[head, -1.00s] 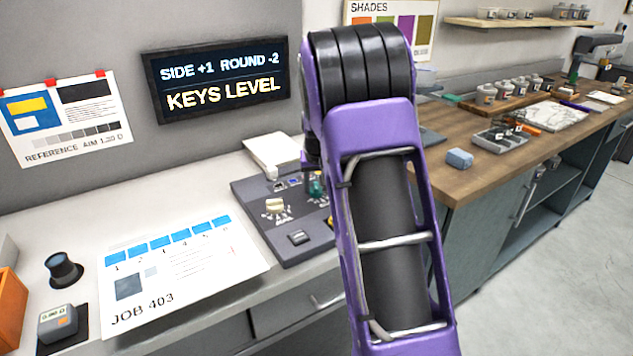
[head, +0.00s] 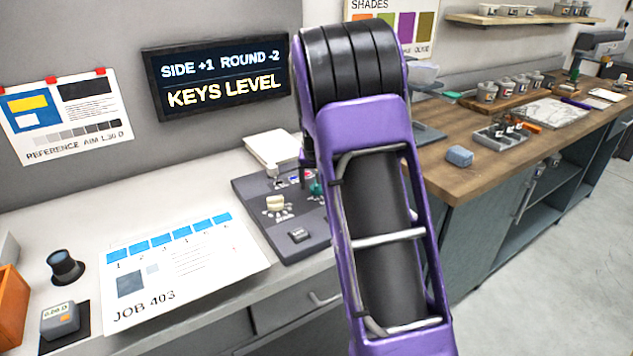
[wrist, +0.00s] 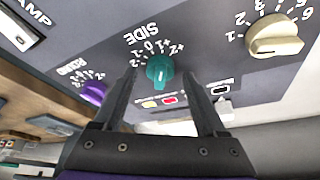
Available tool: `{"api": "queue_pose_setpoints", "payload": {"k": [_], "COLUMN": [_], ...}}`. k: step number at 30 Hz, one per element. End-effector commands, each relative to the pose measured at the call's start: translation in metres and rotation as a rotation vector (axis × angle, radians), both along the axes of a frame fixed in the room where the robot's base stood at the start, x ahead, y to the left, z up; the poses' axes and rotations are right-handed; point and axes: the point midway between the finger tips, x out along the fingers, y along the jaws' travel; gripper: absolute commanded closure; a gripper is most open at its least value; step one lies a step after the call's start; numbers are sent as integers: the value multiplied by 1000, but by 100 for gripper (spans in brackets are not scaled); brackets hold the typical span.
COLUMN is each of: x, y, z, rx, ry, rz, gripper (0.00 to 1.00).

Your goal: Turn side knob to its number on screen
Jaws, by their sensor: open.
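The side knob is teal and sits on the dark panel under the label SIDE; it shows in the wrist view (wrist: 160,68) and, partly behind my arm, in the head view (head: 317,188). Its scale runs from -2 to +2; I cannot read its pointer surely. My gripper (wrist: 161,78) is open, with one fingertip on each side of the knob in the wrist view, with gaps showing. I cannot tell how deep the tips reach. In the head view my arm hides the gripper. The screen (head: 218,75) reads SIDE +1, ROUND -2, KEYS LEVEL.
On the panel (head: 250,215), a purple knob (wrist: 94,93) marked ROUND and a cream knob (wrist: 275,38) flank the side knob. Small coloured buttons (wrist: 168,99) lie near the fingers. A JOB 403 sheet (head: 180,270) lies left of the panel.

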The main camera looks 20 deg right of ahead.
Motion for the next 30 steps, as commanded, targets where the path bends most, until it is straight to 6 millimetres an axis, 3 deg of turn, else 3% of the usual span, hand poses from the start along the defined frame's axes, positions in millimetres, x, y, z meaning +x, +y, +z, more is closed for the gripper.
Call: {"api": "queue_pose_setpoints", "payload": {"k": [8,24,30], "x": [-4,-48,-59], "y": [1,17,21], "z": [13,127,153], "rx": [0,0,0], "ry": [-3,-4,-2], "rz": [0,2,0], "gripper": [26,26,26]}}
